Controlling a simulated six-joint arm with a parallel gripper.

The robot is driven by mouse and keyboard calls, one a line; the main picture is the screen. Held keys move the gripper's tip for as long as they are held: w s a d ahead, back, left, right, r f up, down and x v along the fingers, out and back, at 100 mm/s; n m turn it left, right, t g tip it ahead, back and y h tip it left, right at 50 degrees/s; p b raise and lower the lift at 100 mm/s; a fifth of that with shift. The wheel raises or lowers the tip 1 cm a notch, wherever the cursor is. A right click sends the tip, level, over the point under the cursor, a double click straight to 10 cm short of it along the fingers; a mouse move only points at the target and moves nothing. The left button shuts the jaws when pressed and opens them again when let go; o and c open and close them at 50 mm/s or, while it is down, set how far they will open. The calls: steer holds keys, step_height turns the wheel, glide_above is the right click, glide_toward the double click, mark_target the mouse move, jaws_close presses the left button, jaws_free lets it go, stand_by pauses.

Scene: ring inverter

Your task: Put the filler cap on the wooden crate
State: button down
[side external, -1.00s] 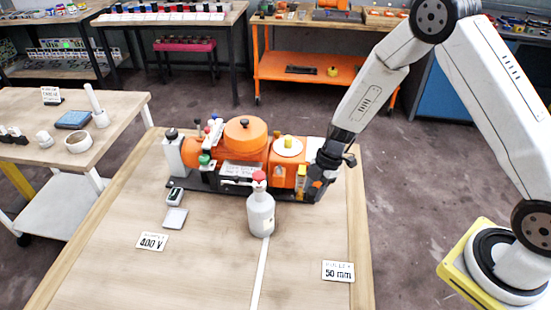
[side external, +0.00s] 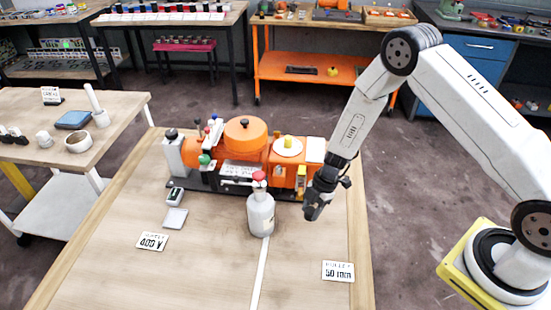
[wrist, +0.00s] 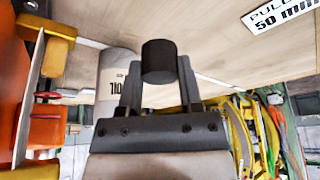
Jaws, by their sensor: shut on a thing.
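My gripper (side external: 314,208) is over the right part of the wooden table, in front of the orange machine and right of the bottle. In the wrist view, my gripper (wrist: 159,85) is shut on a short black cylinder (wrist: 158,58), which looks like the filler cap. The cap is too small and dark to make out in the side view. I cannot make out a wooden crate for certain; a shallow wooden tray (side external: 386,18) with small things stands on the back orange bench.
The orange machine (side external: 245,150) stands across the table's back. A grey bottle (side external: 261,214) with a red top stands left of my gripper. Signs reading 400 V (side external: 149,242) and 50 mm (side external: 338,271) lie at the front. The right front tabletop (side external: 310,250) is mostly clear.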

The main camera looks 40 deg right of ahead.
mark_target(309, 228)
steer(key=shift+f, duration=1.15)
steer(key=shift+f, duration=0.1)
steer(key=shift+f, duration=1.7)
steer(key=shift+f, duration=0.15)
steer(key=shift+c, duration=1.3)
jaws_free()
steer(key=v, duration=1.2)
